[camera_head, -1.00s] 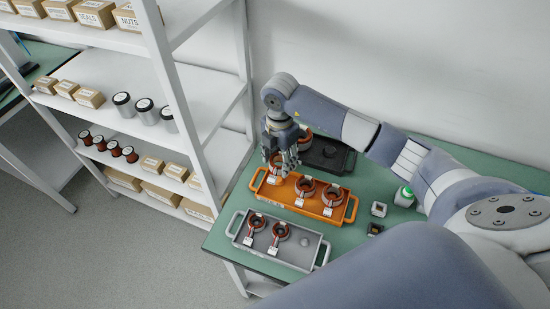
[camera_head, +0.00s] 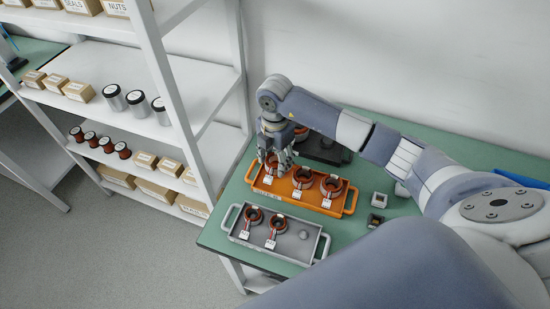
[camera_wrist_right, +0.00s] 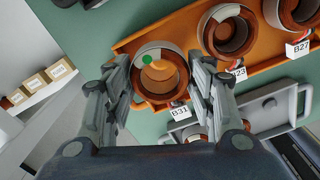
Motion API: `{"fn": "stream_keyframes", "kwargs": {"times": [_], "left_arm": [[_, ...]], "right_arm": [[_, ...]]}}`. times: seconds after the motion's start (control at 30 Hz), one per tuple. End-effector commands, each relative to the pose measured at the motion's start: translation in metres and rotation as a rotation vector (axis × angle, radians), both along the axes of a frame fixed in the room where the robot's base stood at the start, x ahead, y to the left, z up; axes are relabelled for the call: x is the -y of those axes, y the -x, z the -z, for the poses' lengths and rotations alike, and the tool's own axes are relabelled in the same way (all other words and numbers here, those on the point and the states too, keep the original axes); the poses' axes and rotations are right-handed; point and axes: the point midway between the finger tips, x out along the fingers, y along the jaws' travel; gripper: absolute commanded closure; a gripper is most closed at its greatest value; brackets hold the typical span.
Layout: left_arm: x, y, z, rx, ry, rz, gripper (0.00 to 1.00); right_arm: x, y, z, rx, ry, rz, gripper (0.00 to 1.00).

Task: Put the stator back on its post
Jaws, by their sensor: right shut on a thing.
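My right gripper (camera_head: 275,163) is over the left end of the orange tray (camera_head: 326,205). It is shut on a copper-wound stator, which shows in the wrist view (camera_wrist_right: 160,62) as a ring between the fingers, with a green dot and a tag reading B31. Whether it is seated on a post or held just above the tray is hard to tell. Two more stators (camera_head: 303,177) (camera_head: 332,186) stand in the orange tray, tagged B23 and B27 in the wrist view. My left gripper is not in view.
A grey tray (camera_head: 290,262) in front holds two stators (camera_head: 254,217) (camera_head: 277,224) and a bare grey post (camera_head: 304,234). A black tray (camera_head: 338,155) lies behind, partly hidden by my arm. Two small square parts (camera_head: 379,199) (camera_head: 375,221) lie at right. White shelving (camera_head: 205,105) stands close at left.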

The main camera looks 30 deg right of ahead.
Motion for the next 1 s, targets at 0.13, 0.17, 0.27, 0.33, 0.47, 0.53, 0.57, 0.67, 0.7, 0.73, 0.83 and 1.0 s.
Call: {"fn": "stream_keyframes", "kwargs": {"times": [0.13,0.17,0.27,0.33,0.47,0.53,0.57,0.67,0.7,0.73,0.83,1.0], "left_arm": [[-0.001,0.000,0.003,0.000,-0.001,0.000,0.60],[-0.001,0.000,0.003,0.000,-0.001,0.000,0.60],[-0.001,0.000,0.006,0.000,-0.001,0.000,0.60],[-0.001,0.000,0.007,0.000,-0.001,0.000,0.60],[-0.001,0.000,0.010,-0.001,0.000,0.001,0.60],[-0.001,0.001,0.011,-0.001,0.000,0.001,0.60],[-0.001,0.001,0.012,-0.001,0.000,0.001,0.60],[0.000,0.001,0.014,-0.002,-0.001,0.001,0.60],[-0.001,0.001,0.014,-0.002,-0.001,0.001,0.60],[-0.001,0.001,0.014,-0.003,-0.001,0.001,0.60],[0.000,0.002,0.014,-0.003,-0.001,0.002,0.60],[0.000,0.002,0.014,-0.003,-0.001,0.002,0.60]], "right_arm": [[0.000,0.000,0.003,0.001,0.000,0.000,0.85],[0.000,0.000,0.004,0.001,0.000,0.000,0.85],[0.000,0.000,0.007,0.001,0.000,0.000,0.85],[0.000,0.000,0.009,0.001,0.000,0.000,0.85],[0.000,0.000,0.013,0.001,0.000,0.000,0.85],[0.000,0.000,0.015,0.001,0.000,0.000,0.85],[0.000,0.000,0.016,0.001,0.000,0.000,0.85],[0.000,0.000,0.019,0.001,0.000,0.000,0.85],[0.000,0.000,0.020,0.001,0.000,0.000,0.85],[0.000,0.000,0.020,0.001,0.000,0.000,0.85],[0.000,0.000,0.020,0.001,0.000,0.000,0.85],[0.000,0.000,0.020,0.001,0.000,0.000,0.85]]}}
